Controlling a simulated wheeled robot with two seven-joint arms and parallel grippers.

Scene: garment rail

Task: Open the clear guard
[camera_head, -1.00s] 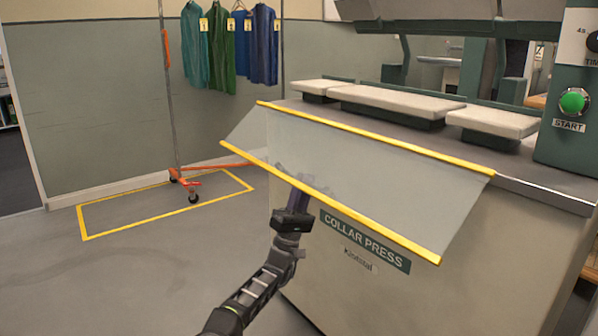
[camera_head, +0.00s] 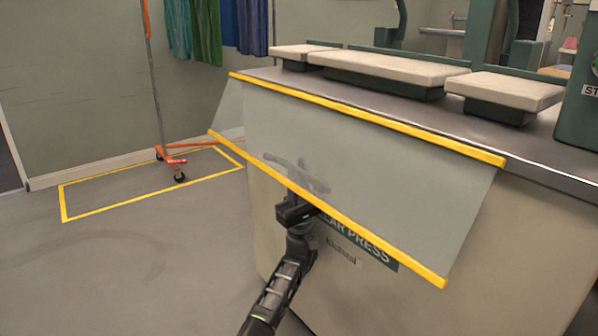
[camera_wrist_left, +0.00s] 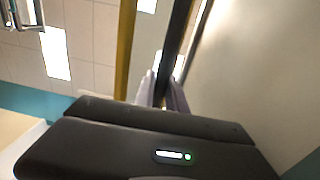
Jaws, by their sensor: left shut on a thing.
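The clear guard (camera_head: 365,170) is a see-through sheet with yellow edge bars. It slopes outward and down from the top front edge of the collar press (camera_head: 420,250). Its lower yellow bar (camera_head: 335,214) stands off the press front. My left gripper (camera_head: 300,177) comes up from below, with its fingers behind the sheet, seen blurred through it. In the left wrist view, the fingers (camera_wrist_left: 163,92) are shut around a dark bar (camera_wrist_left: 176,45), beside a yellow bar (camera_wrist_left: 125,45). The exact grip is partly hidden. My right gripper is not in view.
Pale padded pressing boards (camera_head: 388,70) lie on top of the press.

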